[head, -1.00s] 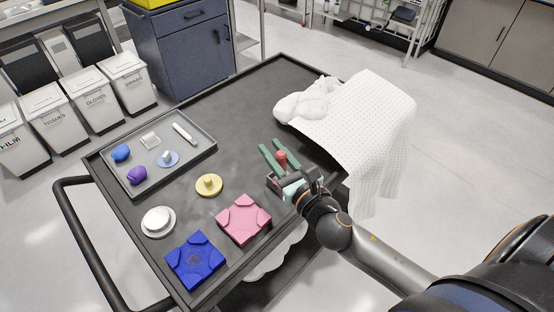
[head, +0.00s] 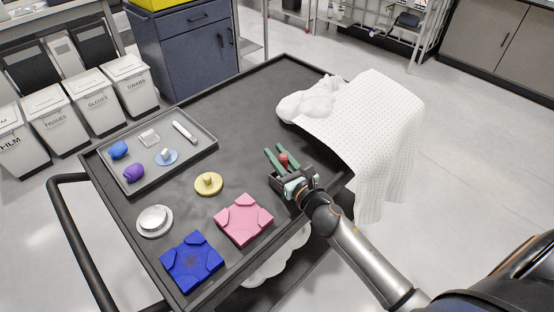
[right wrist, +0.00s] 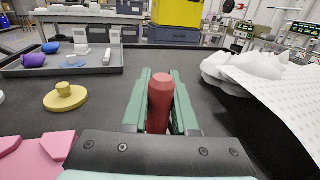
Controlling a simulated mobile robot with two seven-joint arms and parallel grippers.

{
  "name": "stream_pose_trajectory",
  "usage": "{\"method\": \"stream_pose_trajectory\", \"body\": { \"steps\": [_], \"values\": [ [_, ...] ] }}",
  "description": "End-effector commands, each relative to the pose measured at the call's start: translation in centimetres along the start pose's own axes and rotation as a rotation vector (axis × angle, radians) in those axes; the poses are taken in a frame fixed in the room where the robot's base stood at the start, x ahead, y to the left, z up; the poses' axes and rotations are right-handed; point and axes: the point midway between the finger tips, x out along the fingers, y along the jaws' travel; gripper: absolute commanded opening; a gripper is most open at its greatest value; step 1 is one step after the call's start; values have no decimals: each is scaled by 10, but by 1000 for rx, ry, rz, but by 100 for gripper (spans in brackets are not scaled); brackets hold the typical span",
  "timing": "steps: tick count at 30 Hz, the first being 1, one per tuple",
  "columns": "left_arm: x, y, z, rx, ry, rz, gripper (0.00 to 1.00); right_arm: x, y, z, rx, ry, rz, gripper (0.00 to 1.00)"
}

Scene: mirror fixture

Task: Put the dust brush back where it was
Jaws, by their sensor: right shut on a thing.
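My right gripper (head: 273,149) has long green fingers and points away over the right part of the dark cart top. It is shut on a red, rounded handle (head: 283,159), which I take to be the dust brush. In the right wrist view the handle (right wrist: 160,98) stands between the green fingers, with its top end showing. Its lower part and any bristles are hidden. I cannot tell whether it touches the cart top. My left gripper is not in view.
White crumpled cloth (head: 305,104) and a dotted sheet (head: 375,115) lie right. The back middle is clear.

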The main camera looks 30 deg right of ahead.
Motion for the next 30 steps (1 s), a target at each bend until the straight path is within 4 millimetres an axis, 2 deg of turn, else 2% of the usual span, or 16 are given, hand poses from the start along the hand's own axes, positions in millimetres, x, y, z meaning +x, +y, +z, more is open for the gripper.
{"method": "stream_pose_trajectory", "body": {
  "steps": [10, 11, 18, 29, 30],
  "values": [
    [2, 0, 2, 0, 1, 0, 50, 0, 0, -4, 1, -1, 0, 0],
    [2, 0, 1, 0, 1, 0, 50, 0, 0, -2, 1, 0, 0, 29],
    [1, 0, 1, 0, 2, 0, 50, 0, 0, -2, 1, 0, 0, 56],
    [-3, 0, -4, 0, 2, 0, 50, 0, 0, 4, 0, 0, 0, 56],
    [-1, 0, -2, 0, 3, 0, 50, -5, 0, 0, 0, 1, 0, 56]
  ]
}}
